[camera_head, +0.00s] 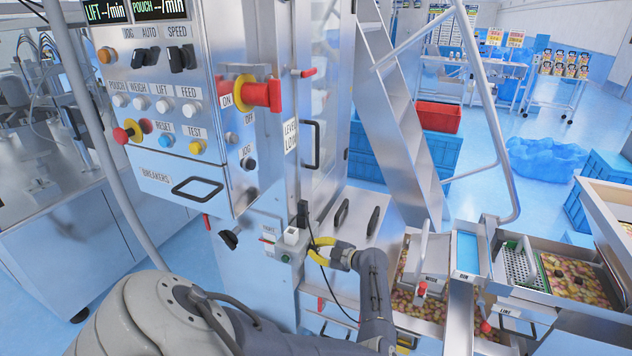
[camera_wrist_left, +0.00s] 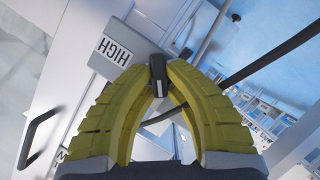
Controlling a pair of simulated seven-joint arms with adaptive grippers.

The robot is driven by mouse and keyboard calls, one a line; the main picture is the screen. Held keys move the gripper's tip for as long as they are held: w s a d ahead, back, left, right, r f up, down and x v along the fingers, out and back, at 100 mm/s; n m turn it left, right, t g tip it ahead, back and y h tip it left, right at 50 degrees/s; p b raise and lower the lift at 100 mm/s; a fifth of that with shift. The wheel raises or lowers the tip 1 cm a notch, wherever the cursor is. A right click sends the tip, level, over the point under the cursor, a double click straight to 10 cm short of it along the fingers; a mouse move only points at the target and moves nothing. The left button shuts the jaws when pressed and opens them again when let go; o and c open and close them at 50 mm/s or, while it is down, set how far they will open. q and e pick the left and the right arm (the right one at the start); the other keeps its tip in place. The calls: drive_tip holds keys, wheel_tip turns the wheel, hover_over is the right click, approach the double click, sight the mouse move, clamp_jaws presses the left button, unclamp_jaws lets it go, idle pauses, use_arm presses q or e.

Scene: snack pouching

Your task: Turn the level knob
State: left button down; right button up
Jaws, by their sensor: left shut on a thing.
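My left gripper (camera_head: 314,247) has its yellow fingers at a small grey box on the front of the machine, below the tall clear door. In the left wrist view the curved yellow fingers come together on a small black knob (camera_wrist_left: 158,72), with one finger on each side of it. In the head view the fingers and box hide the knob. My right gripper is not in view.
A control panel (camera_head: 180,75) with buttons and a red-and-yellow switch (camera_head: 258,94) stands left of the arm. A thin black cable hangs near the gripper. Metal bins of colourful snacks (camera_head: 430,300) stand at right. Steel stairs (camera_head: 400,110) rise behind.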

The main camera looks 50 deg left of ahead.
use_arm(q)
drive_tip(key=shift+s+f+n+t+y, duration=0.15)
drive_tip(key=shift+n+t+y, duration=0.35)
drive_tip(key=shift+n, duration=0.9)
drive_tip(key=c, duration=1.4)
unclamp_jaws()
wheel_tip(320, 180, up, 10)
drive_tip(key=shift+r, duration=0.1)
